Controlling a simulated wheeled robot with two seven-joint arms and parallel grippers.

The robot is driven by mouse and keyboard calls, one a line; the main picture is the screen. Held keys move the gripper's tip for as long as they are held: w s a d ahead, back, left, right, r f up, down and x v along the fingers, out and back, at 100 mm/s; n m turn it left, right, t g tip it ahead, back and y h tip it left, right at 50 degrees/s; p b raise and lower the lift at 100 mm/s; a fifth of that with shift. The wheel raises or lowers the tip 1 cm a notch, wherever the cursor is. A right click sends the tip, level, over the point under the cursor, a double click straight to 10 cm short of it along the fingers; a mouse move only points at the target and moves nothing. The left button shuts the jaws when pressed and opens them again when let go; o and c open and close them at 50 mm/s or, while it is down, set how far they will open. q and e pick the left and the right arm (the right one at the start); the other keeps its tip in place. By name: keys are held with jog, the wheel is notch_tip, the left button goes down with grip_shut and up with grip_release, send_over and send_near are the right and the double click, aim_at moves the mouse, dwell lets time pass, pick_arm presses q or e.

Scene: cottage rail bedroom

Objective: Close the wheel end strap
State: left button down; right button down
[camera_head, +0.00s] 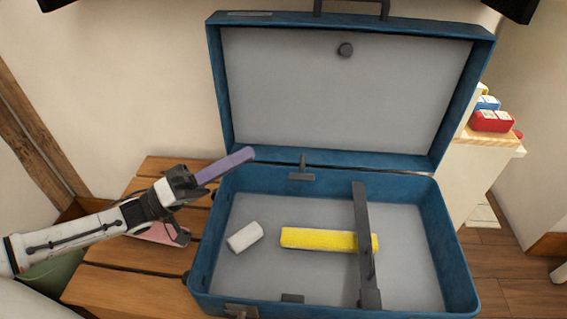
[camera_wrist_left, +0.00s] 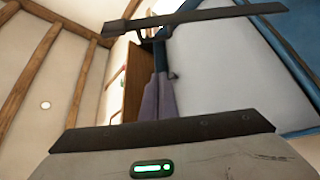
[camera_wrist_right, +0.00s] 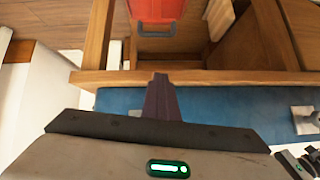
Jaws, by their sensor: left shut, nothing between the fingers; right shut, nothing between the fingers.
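An open blue suitcase (camera_head: 458,265) lies on a wooden bench, its lid (camera_head: 345,90) upright at the back. In the head view a dark strap bar (camera_head: 362,215) crosses the right part of the case from back to front, over a yellow roll (camera_head: 310,239). Further left, a dark upright piece (camera_head: 302,168) stands at the back wall and a small dark catch (camera_head: 292,298) sits at the front. I cannot tell which end has wheels. My left gripper (camera_head: 238,158) is shut and empty above the case's back left corner. My right gripper (camera_wrist_right: 162,88) is shut and empty beside blue casing.
A white roll (camera_head: 244,237) lies in the case's left part. The bench (camera_head: 130,287) has free room at left, with a pink item (camera_head: 160,234) under my left arm. A pale cabinet with a red box (camera_head: 491,121) stands at right.

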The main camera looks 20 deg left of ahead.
aim_at(302, 169)
pick_arm(q)
jog(key=x, duration=1)
jog(key=s+f, duration=0.1)
jog(key=s+d+f+b, duration=0.1)
jog(key=shift+s+d+f+m, duration=0.2)
jog(key=shift+d+f+m, duration=0.05)
jog(key=shift+d+m, duration=0.05)
pick_arm(e)
jog(key=shift+a, duration=0.25)
jog(key=shift+f, duration=0.1)
